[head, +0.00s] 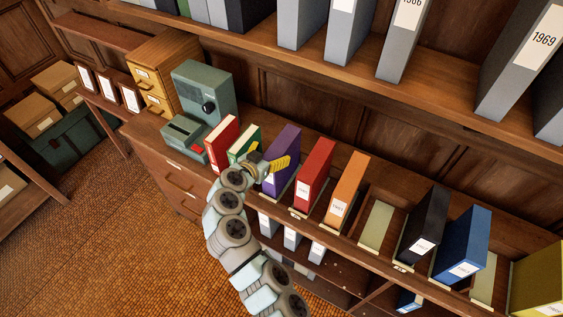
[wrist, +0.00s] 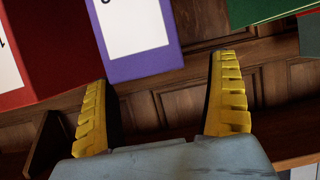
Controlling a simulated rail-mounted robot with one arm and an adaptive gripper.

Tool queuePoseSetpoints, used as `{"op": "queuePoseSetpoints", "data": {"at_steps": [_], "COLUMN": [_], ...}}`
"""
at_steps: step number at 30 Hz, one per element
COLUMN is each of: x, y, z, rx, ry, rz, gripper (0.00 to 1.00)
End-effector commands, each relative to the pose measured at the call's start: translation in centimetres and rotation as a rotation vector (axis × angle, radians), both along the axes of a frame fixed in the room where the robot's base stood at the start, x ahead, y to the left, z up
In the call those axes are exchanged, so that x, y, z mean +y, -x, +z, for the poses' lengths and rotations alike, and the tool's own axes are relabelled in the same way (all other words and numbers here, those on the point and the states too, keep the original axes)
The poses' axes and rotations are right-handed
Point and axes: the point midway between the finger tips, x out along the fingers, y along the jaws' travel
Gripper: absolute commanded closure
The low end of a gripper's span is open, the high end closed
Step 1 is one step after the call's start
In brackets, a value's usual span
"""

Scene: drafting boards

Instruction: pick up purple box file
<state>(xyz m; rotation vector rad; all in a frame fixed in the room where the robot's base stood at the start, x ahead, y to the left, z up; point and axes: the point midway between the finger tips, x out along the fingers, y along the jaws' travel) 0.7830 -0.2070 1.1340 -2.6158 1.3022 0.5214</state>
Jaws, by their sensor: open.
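The purple box file (head: 288,141) stands upright on the shelf between a green file on its left and a red one on its right. My gripper (head: 281,163) is in front of it and hides part of it. In the wrist view the purple file (wrist: 160,60) and its white label lie beyond the fingertips. My open, empty gripper (wrist: 160,75) has its yellow fingers spread wide. The file sits left of centre between them, its left edge nearly in line with the left fingertip. I cannot tell whether they touch.
The red file (head: 315,173) and the green file (head: 246,141) flank it closely; the red one (wrist: 45,50) and the green one (wrist: 262,10) also show in the wrist view. An orange file (head: 345,190) stands further right. A grey-green machine (head: 205,90) is at left.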

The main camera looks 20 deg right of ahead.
Motion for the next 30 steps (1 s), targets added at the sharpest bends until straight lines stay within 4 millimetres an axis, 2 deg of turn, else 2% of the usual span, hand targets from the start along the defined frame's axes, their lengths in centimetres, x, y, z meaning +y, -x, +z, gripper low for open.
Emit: {"op": "queuePoseSetpoints", "data": {"at_steps": [14,21,30], "x": [-2.7,-3.8,-4.3], "y": [-1.5,-2.3,-2.7], "z": [-0.2,-0.9,-1.3], "rx": [-0.001,0.0,-0.002], "ry": [0.0,0.001,0.0], "rz": [-0.004,-0.004,0.001], "gripper": [0.1,0.1,0.1]}}
